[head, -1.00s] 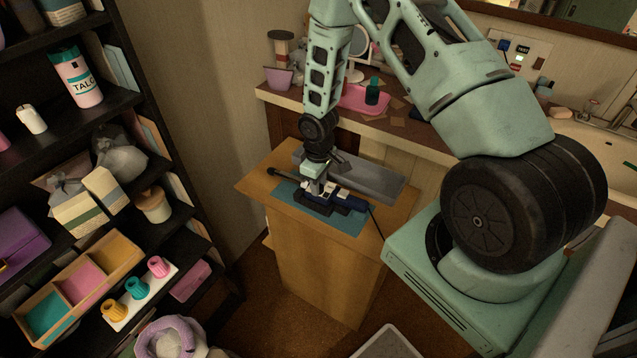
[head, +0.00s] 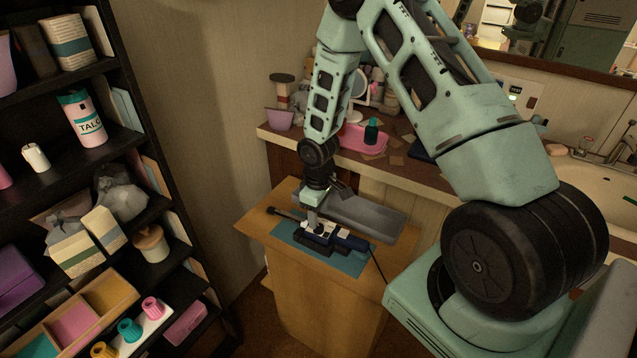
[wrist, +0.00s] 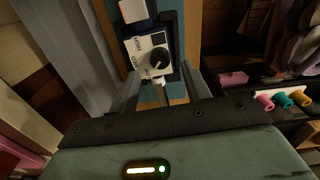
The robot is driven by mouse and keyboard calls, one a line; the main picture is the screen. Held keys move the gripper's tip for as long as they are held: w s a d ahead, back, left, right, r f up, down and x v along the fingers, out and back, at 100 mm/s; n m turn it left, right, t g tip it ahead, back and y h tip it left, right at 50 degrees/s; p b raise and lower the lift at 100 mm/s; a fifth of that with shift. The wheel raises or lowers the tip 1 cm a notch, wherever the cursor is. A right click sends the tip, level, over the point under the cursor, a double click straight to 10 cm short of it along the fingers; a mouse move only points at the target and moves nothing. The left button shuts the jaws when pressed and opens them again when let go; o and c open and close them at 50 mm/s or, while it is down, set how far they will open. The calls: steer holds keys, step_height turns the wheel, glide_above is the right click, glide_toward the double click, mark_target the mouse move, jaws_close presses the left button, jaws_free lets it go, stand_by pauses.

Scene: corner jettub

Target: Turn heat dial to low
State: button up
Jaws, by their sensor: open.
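A dark blue hot tool (head: 345,240) with a thin rod lies in a black holder on a teal mat (head: 353,264) on a wooden cabinet. Its white panel (wrist: 140,46) carries a black round heat dial (wrist: 160,58) with printed labels around it; I cannot tell which label the dial points at. Contact with the dial cannot be made out.
A grey tray (head: 365,216) lies behind the tool on the cabinet. A counter behind holds a pink tray (head: 362,145) with a green bottle. A black shelf (head: 125,140) with toiletries stands at left. A dark cord hangs from the tool's right end.

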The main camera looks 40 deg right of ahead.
mark_target(319, 226)
step_height(319, 226, up, 13)
steer(key=shift+r, duration=0.15)
stand_by(0.6)
steer(key=s+a+r+n, duration=0.1)
steer(key=s+a+r, duration=0.5)
steer(key=a, duration=0.5)
steer(key=s+a+r+n, duration=0.1)
steer(key=s+a+r, duration=0.5)
steer(key=s+a, duration=0.5)
steer(key=shift+s+a, duration=0.25)
steer(key=shift+a, duration=0.1)
steer(key=shift+n+y, duration=0.3)
steer(key=s, duration=0.2)
steer(key=s+a+r, duration=0.1)
steer(key=s, duration=0.1)
steer(key=s+a, duration=0.1)
steer(key=s, duration=0.2)
steer(key=shift+s+r, duration=0.1)
steer(key=shift+r, duration=0.1)
steer(key=shift+c, duration=0.3)
